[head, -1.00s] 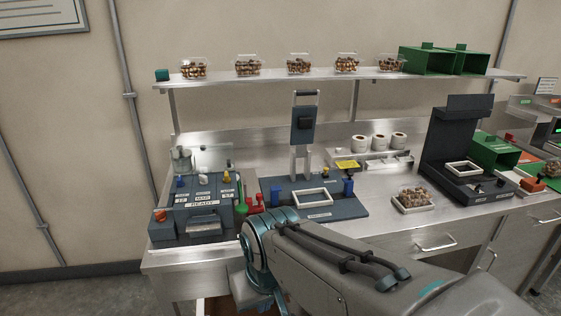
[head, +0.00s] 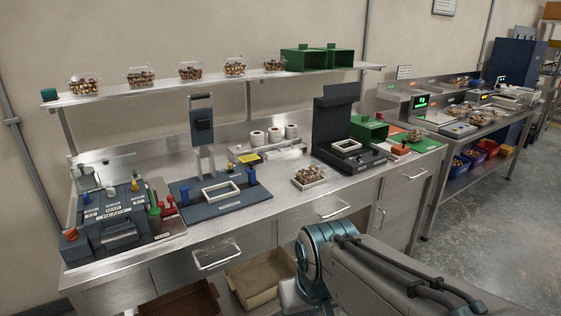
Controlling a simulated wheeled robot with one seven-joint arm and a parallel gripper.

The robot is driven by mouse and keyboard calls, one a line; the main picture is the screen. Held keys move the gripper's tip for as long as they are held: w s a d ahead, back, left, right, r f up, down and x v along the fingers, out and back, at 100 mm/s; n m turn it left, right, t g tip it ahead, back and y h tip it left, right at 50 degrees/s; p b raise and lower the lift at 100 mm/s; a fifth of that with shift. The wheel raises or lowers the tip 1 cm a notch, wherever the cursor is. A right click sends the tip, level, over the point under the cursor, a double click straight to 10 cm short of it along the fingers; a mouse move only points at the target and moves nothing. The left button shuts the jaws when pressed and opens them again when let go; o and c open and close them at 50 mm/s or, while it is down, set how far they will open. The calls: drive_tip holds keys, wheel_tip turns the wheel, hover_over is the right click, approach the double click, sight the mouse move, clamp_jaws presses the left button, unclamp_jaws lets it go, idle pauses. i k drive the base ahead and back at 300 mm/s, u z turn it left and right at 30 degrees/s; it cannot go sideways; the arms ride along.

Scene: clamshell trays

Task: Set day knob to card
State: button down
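A dark blue-grey device (head: 103,233) stands at the left end of the steel bench in the head view. On its top face are a blue knob (head: 86,198), a white knob (head: 111,194) and a yellow knob (head: 135,186), with small white labels by them. The labels are too small to read surely, so I cannot tell which is the day knob. A yellow card-like piece (head: 249,157) lies behind the press; its writing is unreadable. My arm reaches in from the lower right; my gripper is out of view.
A press (head: 218,192) with a white frame stands right of the device. A filled clamshell (head: 309,177) and a dark sealing stand (head: 340,135) are further right. Red and green items (head: 158,213) crowd the device's right side. Open bins (head: 254,278) sit below the bench.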

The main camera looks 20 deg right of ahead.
sight(86, 200)
drive_tip(key=z, duration=0.3)
drive_tip(key=i, duration=1.2)
drive_tip(key=u, duration=0.8)
drive_tip(key=k, duration=1.15)
drive_tip(key=u, duration=1.25)
drive_tip(key=i, duration=0.75)
drive_tip(key=z, duration=0.35)
drive_tip(key=i, duration=0.9)
drive_tip(key=z, duration=0.75)
